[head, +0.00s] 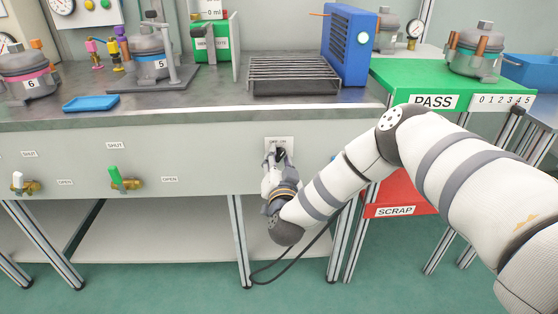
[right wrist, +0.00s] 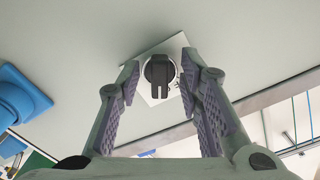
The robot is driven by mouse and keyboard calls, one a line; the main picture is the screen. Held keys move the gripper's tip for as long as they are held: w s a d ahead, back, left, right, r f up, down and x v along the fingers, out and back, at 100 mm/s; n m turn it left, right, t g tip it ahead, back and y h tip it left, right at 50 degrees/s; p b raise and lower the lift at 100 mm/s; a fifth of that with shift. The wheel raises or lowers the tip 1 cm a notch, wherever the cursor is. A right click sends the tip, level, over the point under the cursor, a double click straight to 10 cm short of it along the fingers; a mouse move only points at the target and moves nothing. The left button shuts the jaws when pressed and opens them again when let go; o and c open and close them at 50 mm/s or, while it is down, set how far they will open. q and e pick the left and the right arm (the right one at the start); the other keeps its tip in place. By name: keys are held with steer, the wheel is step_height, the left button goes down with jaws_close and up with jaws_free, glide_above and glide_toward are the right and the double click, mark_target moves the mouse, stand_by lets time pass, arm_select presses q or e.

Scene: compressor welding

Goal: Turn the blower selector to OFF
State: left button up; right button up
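The blower selector is a dark knob (right wrist: 158,72) on a pale square plate (right wrist: 171,94) on the bench's front panel. In the head view its plate (head: 285,140) shows under the bench edge, mostly behind my gripper. My right gripper (head: 277,154) is at the plate. In the right wrist view its two fingers are open, one on each side of the knob, with gaps to it. The knob's handle points toward the gripper palm. The plate's markings are hidden or too small to read. My left gripper is not in view.
Valves with a white handle (head: 18,181) and a green handle (head: 115,176) are on the panel to the left. A red SCRAP shelf (head: 398,190) is at right.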

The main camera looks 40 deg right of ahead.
jaws_close()
steer(key=shift+r, duration=0.1)
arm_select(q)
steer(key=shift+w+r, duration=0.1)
arm_select(e)
steer(key=shift+r, duration=0.1)
steer(key=shift+r+n+p, duration=0.15)
steer(key=shift+n+p, duration=0.45)
steer(key=shift+n, duration=0.5)
steer(key=n+p, duration=0.1)
steer(key=n, duration=0.1)
steer(key=shift+n, duration=0.3)
steer(key=n, duration=0.3)
steer(key=shift+d+p, duration=0.1)
steer(key=shift+p, duration=0.25)
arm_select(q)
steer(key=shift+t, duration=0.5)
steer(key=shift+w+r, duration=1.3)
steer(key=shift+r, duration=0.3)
arm_select(e)
steer(key=shift+n, duration=2)
steer(key=shift+d, duration=0.1)
